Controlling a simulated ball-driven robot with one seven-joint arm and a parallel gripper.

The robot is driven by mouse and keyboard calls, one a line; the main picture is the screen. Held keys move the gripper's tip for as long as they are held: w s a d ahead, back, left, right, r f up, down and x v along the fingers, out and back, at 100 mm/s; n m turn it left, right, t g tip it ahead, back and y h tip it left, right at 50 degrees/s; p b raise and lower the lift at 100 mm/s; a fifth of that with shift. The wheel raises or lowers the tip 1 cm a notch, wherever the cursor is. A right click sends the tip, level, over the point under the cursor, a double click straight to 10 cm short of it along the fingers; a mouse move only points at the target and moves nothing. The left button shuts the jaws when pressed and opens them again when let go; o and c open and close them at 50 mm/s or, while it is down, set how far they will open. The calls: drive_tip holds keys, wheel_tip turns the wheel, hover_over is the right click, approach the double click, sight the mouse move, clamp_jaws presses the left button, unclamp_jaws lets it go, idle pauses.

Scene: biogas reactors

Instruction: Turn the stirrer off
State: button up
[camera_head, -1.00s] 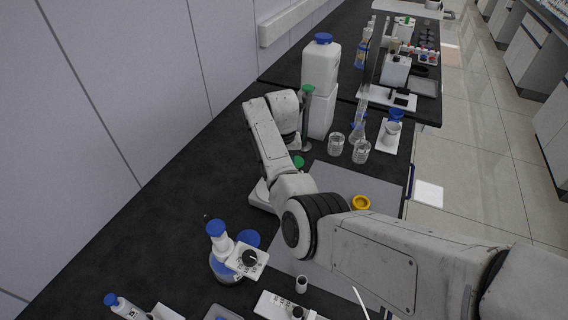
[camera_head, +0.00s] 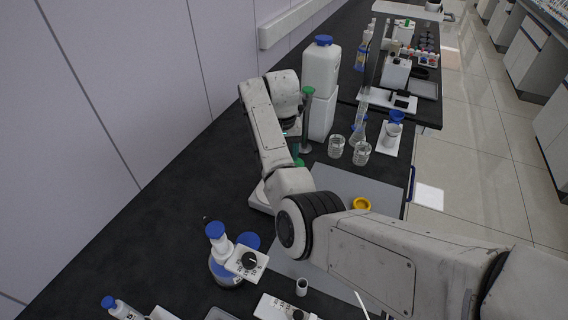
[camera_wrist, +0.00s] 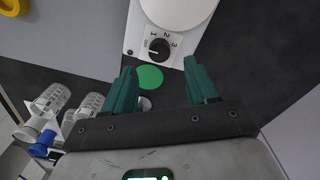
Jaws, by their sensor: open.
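The stirrer is a white device with a round pale plate (camera_wrist: 180,8) at the top of the wrist view. Its front panel has a black knob (camera_wrist: 158,48) ringed by the numbers 1, 2 and 3. The knob's mark seems to point to the lower left, towards a small label that I cannot read. In the head view my arm hides most of the stirrer; a white base edge (camera_head: 259,199) shows. My gripper (camera_wrist: 158,68) is open and empty, its two teal fingers apart on either side below the knob, not touching it.
A green cap (camera_wrist: 150,77) lies between the fingers in the wrist view. Two glass beakers (camera_head: 361,153) and a white canister (camera_head: 320,70) stand nearby. A yellow ring (camera_head: 361,204) lies on the grey mat (camera_head: 345,183).

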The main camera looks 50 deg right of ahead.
drive_tip(key=shift+r+b, duration=0.3)
drive_tip(key=shift+r, duration=2.35)
